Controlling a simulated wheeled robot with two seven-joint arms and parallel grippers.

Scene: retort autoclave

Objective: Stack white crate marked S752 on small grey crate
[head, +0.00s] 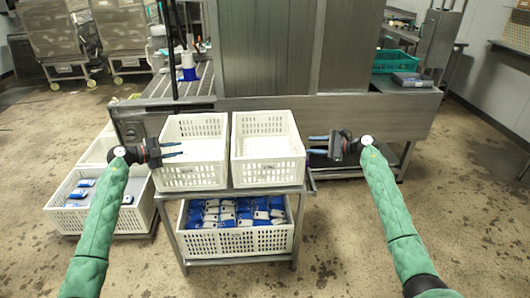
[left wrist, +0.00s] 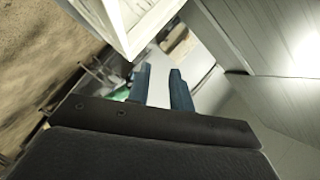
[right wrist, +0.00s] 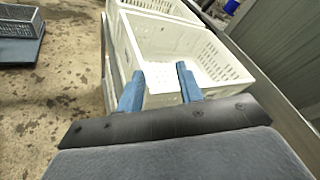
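Two empty white crates stand side by side on a metal cart, the left one (head: 195,178) and the right one (head: 268,174). I cannot read S752 on either. A small grey crate (right wrist: 20,28) sits on a dark blue base on the floor at the upper left of the right wrist view. My left gripper (head: 180,149) is open at the left crate's left side. My right gripper (head: 310,145) is open, its fingers pointing at the right crate's right side. The right wrist view shows its fingertips by that crate's corner; I cannot tell whether they touch.
The cart's lower shelf holds a white crate (head: 238,240) of blue and white packs. Another white crate (head: 130,215) with a few packs is at the left. A metal machine (head: 280,105) stands behind the cart. A green crate (head: 390,62) is on a table at right. Floor at right is clear.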

